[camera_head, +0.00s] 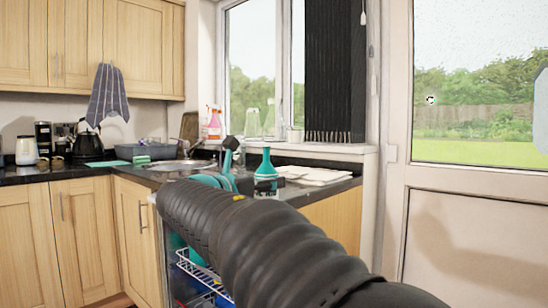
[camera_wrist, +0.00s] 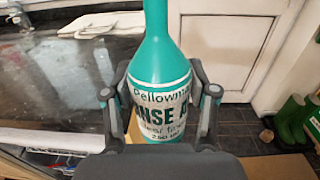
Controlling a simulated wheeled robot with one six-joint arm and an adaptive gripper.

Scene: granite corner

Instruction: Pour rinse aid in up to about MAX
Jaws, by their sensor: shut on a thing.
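The teal rinse aid bottle (camera_head: 265,165) has a long narrow neck and a white label. It looks upright near the counter's front edge in the head view; its base is hidden behind my arm. In the wrist view the bottle (camera_wrist: 166,62) stands between the two fingers of my gripper (camera_wrist: 159,95), which is shut on it around the label. Part of the label reads "Pellowma" and "RINSE A". The dishwasher (camera_head: 205,277) shows below the counter, with wire racks visible inside, partly behind my arm. The rinse aid opening and its MAX mark are not in view.
A white door (camera_wrist: 232,45) stands behind the bottle. Green boots (camera_wrist: 291,120) are on the dark floor at right.

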